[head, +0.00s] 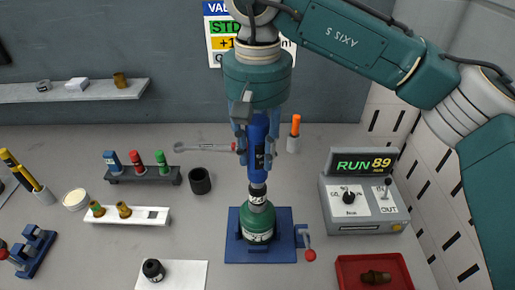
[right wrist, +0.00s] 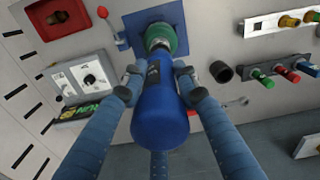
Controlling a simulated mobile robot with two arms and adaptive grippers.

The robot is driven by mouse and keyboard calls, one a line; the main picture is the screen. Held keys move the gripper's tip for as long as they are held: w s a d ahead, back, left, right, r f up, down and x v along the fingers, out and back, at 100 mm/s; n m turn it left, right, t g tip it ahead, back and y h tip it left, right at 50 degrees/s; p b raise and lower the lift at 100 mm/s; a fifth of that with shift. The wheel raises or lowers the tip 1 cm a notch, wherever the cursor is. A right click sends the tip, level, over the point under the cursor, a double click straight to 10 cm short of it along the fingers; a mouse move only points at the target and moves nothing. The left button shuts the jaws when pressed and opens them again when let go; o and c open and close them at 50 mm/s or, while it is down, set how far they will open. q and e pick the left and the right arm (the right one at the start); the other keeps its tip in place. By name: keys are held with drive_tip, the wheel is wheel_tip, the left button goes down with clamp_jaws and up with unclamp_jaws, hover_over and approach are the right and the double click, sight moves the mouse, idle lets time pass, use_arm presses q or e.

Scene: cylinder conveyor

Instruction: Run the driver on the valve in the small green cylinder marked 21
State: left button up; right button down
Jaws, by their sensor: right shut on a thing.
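My right gripper (head: 258,139) is shut on a blue driver (head: 258,150), held upright with its tip down. The small green cylinder (head: 258,228) stands upright in a blue fixture (head: 277,244) directly below the driver. The driver's lower end meets the top of the cylinder; the valve itself is hidden. The number on the cylinder's label is too small to read. In the right wrist view the driver (right wrist: 158,105) sits between the fingers and covers part of the cylinder (right wrist: 160,36). My left gripper is not in view.
A red-knobbed lever (head: 309,254) is at the fixture's right side. A control box (head: 360,205) reading RUN 89 and a red tray (head: 350,277) are to the right. A wrench (head: 203,147), a black cup (head: 200,181) and racks (head: 144,175) are to the left.

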sight(258, 118)
drive_tip(key=shift+w+r+p, duration=0.15)
drive_tip(key=shift+r+p, duration=0.5)
drive_tip(key=shift+r, duration=0.2)
drive_tip(key=shift+r+p, duration=1.6)
drive_tip(key=shift+r, duration=0.65)
drive_tip(key=shift+f, duration=0.1)
